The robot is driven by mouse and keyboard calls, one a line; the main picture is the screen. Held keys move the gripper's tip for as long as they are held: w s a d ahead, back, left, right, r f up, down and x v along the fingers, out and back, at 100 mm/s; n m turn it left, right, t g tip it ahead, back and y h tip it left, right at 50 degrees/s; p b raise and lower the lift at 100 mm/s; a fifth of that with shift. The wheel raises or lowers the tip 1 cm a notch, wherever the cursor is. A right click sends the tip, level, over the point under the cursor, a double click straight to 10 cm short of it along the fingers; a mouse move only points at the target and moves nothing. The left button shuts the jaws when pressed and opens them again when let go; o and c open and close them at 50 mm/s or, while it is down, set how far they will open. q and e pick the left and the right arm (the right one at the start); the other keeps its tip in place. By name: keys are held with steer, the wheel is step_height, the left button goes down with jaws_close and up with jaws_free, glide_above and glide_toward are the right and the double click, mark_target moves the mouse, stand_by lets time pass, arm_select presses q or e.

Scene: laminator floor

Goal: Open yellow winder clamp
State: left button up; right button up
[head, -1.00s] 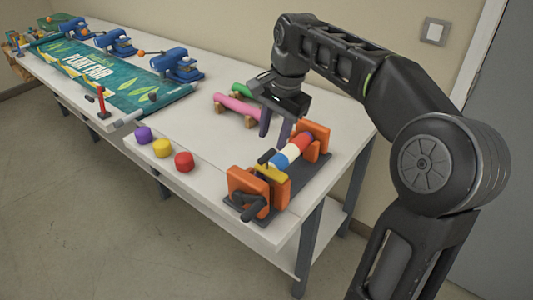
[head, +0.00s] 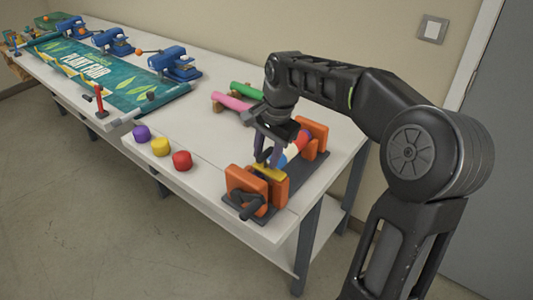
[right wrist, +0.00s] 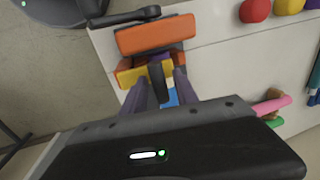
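The winder (head: 284,182) stands at the right front corner of the table, with orange end blocks and a roll of white, blue and red between them. Its yellow clamp (head: 270,173) lies just behind the front orange block; it also shows in the right wrist view (right wrist: 127,78). A black clamp lever (right wrist: 158,82) sticks up there. My right gripper (head: 267,153) is just above the clamp, fingers pointing down. In the right wrist view its two purple-grey fingers (right wrist: 159,90) are apart, one on each side of the lever. Contact cannot be told. My left gripper is not in view.
Purple (head: 141,132), yellow (head: 160,147) and red (head: 182,161) knobs line the table's front edge. Pink (head: 231,103) and green (head: 246,90) rolls lie behind the gripper. A green banner (head: 100,75) with blue clamping devices (head: 176,64) lies further left.

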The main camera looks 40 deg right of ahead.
jaws_close()
stand_by(1.2)
